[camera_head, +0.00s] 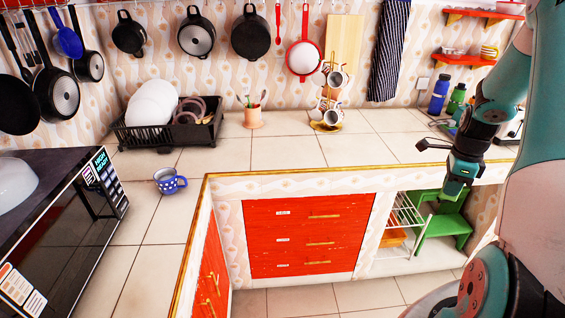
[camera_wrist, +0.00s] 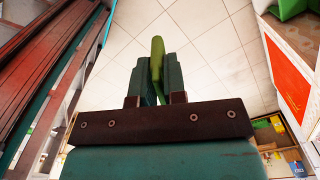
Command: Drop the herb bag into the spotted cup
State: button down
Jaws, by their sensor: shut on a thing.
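The spotted cup (camera_head: 166,182), blue with white dots, stands upright on the left tiled counter, beside the microwave. Its handle points right. My gripper (camera_head: 455,190) hangs at the right, in front of the counter edge and far from the cup. In the wrist view my gripper (camera_wrist: 158,82) is shut on a slim green thing, which I take to be the herb bag (camera_wrist: 157,52). The bag pokes out past the fingertips. Its lower part is hidden between the fingers, and I cannot make it out in the head view.
A microwave (camera_head: 60,215) stands left of the cup. A black dish rack (camera_head: 165,133) with plates, a utensil pot (camera_head: 252,117) and a mug tree (camera_head: 327,125) stand along the back wall. Pans hang above. The counter right of the cup is clear. A green stool (camera_head: 440,225) stands below.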

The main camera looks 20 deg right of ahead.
aim_at(168, 187)
jog(key=z, duration=0.55)
jog(key=i, duration=1.85)
jog(key=u, duration=3.15)
